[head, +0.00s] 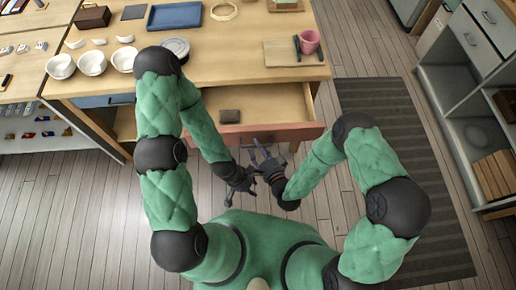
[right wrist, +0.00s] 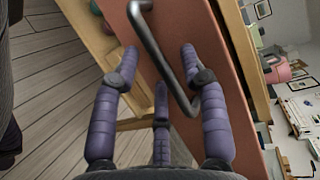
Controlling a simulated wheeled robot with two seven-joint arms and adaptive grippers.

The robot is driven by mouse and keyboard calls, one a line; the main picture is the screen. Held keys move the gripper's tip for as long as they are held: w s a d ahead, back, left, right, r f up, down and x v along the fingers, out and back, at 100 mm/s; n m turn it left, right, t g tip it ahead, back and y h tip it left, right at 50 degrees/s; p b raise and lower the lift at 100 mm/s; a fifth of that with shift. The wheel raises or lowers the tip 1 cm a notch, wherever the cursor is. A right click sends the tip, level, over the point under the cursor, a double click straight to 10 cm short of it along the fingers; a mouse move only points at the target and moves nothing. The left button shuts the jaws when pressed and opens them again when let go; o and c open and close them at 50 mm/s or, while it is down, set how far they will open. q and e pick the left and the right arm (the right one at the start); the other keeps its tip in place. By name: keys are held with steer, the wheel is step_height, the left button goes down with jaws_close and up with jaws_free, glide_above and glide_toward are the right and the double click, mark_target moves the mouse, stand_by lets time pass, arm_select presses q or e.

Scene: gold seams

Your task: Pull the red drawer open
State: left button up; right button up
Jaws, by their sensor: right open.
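The red drawer (head: 286,133) stands pulled out from the wooden table, its interior showing in the head view. Its red front fills much of the right wrist view (right wrist: 212,90). The dark bar handle (right wrist: 160,55) runs between the spread fingers of my right gripper (right wrist: 160,55), which are not closed on it. In the head view my right gripper (head: 262,158) is just in front of the drawer front. My left gripper (head: 243,182) is empty, with fingers spread, lower and close beside the right one. Whether the two grippers touch is unclear.
A dark flat block (head: 230,116) lies in the drawer. The tabletop (head: 235,55) holds white bowls (head: 92,63), a blue tray (head: 175,15), a round tin (head: 176,46) and a pink cup (head: 309,42) near a board. Grey shelves (head: 470,110) stand at the right beyond a dark mat (head: 395,115).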

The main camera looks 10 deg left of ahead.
steer(key=shift+d, duration=0.1)
steer(key=v, duration=0.7)
steer(key=shift+s, duration=0.2)
steer(key=shift+d, duration=0.1)
steer(key=d+f+n+g+h, duration=0.55)
steer(key=d+f+g, duration=0.25)
steer(key=d+f, duration=0.25)
steer(key=s+d+n+g, duration=0.3)
steer(key=s+d+g, duration=0.1)
steer(key=s, duration=0.2)
steer(key=shift+s, duration=0.4)
